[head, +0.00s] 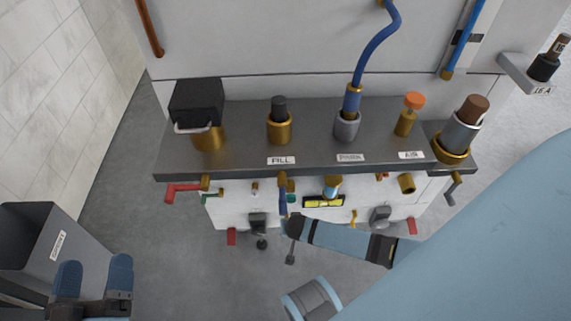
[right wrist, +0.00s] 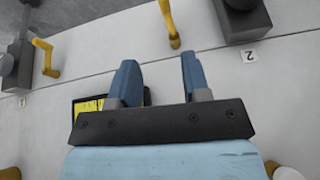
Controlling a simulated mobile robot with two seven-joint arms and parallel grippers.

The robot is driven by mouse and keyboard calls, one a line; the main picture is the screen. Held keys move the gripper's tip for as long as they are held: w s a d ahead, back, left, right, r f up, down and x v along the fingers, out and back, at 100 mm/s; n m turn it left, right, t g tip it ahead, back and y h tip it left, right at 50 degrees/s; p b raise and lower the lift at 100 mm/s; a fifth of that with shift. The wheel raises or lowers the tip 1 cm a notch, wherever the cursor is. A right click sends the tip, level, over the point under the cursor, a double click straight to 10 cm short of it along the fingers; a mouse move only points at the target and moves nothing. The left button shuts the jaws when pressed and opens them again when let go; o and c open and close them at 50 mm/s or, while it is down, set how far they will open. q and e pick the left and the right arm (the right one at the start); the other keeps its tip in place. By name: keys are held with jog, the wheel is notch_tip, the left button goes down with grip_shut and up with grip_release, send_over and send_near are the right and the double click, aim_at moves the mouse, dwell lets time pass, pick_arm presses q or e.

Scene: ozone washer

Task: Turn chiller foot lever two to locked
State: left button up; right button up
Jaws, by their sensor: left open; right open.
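The chiller's foot lever two (right wrist: 172,25) is a yellow crank beside a dark foot bracket and the "2" label (right wrist: 249,56) in the right wrist view. My right gripper (right wrist: 157,60) is open and empty, with blue fingers; the lever lies just past the fingertips, apart from them as far as I can tell. In the head view the right gripper (head: 283,203) is small at the machine's front and seems to hide lever two. A yellow lever one (right wrist: 45,58) stands by the "1" label. My left gripper (head: 93,278) is open and empty at lower left.
A yellow spirit level (head: 322,202) sits on the front panel, close beside the right gripper. The grey shelf (head: 230,165) with several fittings overhangs the panel. A red-handled valve (head: 183,190) sticks out at left. A grey bin (head: 55,245) stands near the left gripper.

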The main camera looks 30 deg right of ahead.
pick_arm(q)
notch_tip(320, 180, down, 9)
jog(key=d+g+b, duration=0.1)
jog(key=g+b, duration=0.2)
jog(key=b, duration=0.4)
jog(key=shift+s+m+g+b, duration=0.2)
jog(key=shift+m+g+b, duration=0.1)
jog(key=shift+m, duration=0.1)
pick_arm(e)
jog(key=shift+a+x, duration=0.2)
jog(key=shift+x, duration=2)
jog(key=shift+a+x, duration=0.2)
jog(key=shift+x, duration=1.95)
jog(key=shift+a+x, duration=0.15)
jog(key=shift+x, duration=2.05)
jog(key=shift+s+f, duration=0.15)
jog(key=shift+f, duration=0.05)
